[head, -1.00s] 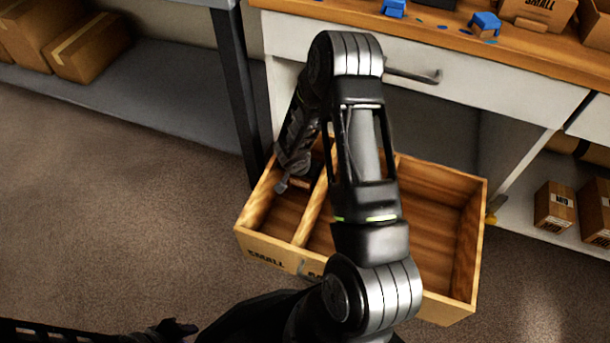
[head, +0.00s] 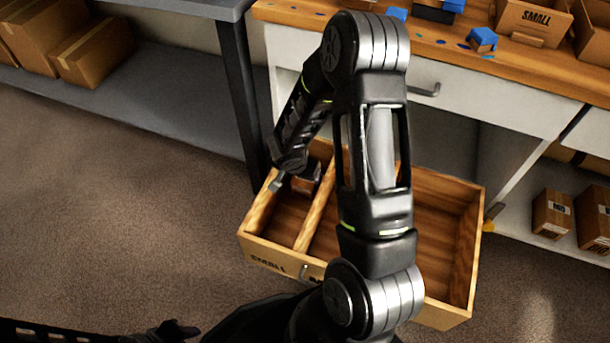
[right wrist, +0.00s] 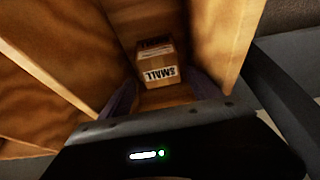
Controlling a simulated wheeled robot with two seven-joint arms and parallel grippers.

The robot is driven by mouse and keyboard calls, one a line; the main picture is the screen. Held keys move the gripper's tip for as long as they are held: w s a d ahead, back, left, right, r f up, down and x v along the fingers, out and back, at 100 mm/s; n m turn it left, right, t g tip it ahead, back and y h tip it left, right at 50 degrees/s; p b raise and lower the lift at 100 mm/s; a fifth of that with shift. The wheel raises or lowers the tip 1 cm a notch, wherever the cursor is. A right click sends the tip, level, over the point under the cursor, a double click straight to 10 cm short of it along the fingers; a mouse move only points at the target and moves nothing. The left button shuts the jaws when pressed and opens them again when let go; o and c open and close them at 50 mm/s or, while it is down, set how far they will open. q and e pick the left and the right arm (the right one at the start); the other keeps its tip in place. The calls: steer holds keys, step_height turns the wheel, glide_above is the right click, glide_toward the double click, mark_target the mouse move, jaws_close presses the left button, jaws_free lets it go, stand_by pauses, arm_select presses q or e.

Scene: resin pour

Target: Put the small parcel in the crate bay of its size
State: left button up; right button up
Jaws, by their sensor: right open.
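The small parcel (right wrist: 157,62), a brown box with a white SMALL label, sits in the narrow left bay of the wooden crate (head: 452,318). This bay has SMALL printed on its front wall. In the head view the parcel (head: 308,178) shows at the bay's back, partly behind my right gripper (head: 285,180). In the right wrist view my right gripper (right wrist: 163,97) is open, its fingers apart on the near side of the parcel. Whether they touch it is unclear. A dark part, probably my left gripper (head: 175,329), shows at the bottom edge; its jaws are unclear.
A wooden divider (head: 318,208) separates the narrow bay from the wider right bay, which looks empty where visible. A workbench (head: 540,70) with a drawer stands behind the crate. A grey shelf (head: 180,95) with boxes is at left. Floor at left is clear.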

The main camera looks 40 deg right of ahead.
steer(key=shift+v, duration=1.5)
